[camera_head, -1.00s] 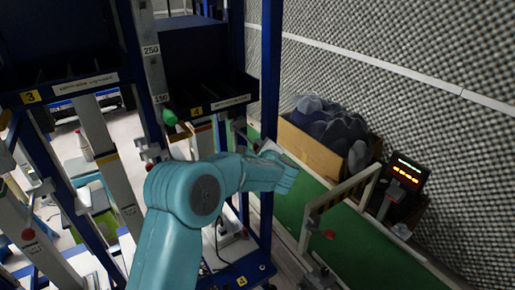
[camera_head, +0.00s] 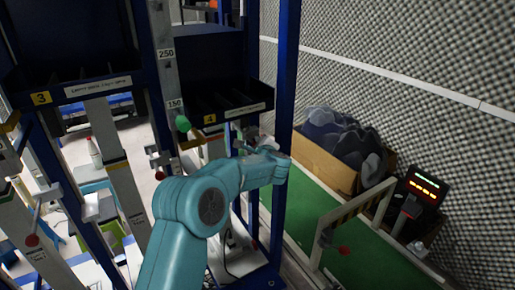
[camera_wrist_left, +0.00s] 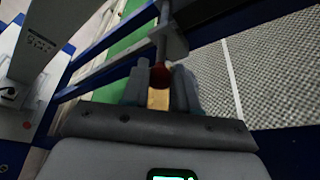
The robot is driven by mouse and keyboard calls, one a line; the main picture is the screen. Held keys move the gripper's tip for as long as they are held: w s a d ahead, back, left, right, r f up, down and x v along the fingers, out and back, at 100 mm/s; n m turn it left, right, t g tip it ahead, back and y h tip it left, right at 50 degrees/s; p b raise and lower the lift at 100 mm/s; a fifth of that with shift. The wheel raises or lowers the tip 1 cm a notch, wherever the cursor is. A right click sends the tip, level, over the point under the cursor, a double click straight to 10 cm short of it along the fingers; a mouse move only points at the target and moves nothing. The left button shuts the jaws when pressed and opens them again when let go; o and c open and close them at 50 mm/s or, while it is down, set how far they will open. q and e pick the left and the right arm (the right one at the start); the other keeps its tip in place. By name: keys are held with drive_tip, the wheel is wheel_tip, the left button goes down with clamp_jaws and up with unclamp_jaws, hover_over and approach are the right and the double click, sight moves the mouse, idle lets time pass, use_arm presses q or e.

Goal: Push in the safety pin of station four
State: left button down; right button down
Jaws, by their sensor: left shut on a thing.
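Station four is the rack bay with the yellow "4" label (camera_head: 210,119) under a dark bin, near the middle of the head view. My left gripper (camera_head: 247,147) reaches in front of its lower posts. In the left wrist view, the left gripper (camera_wrist_left: 161,88) is shut on the red-knobbed safety pin (camera_wrist_left: 160,74). The red knob sits between the fingertips, and its grey rod runs up into a bracket. A yellowish piece shows just below the knob. In the head view the gripper hides this pin. My right gripper is not in view.
A blue upright (camera_head: 286,90) stands close to my left wrist. At right are a green conveyor (camera_head: 345,265), a cardboard box (camera_head: 325,168) of dark items and a lit display (camera_head: 423,187). The station three rack (camera_head: 41,98) stands at left.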

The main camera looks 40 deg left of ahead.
use_arm(q)
drive_tip(key=shift+a+r, duration=0.1)
drive_tip(key=shift+r, duration=0.05)
drive_tip(key=c, duration=1.3)
unclamp_jaws()
drive_tip(key=shift+o, duration=0.8)
drive_tip(key=shift+w+a+f, duration=0.1)
drive_tip(key=shift+w+f, duration=0.05)
drive_tip(key=shift+f, duration=0.1)
drive_tip(key=b+v, duration=0.4)
drive_tip(key=v, duration=1.2)
drive_tip(key=shift+r, duration=0.1)
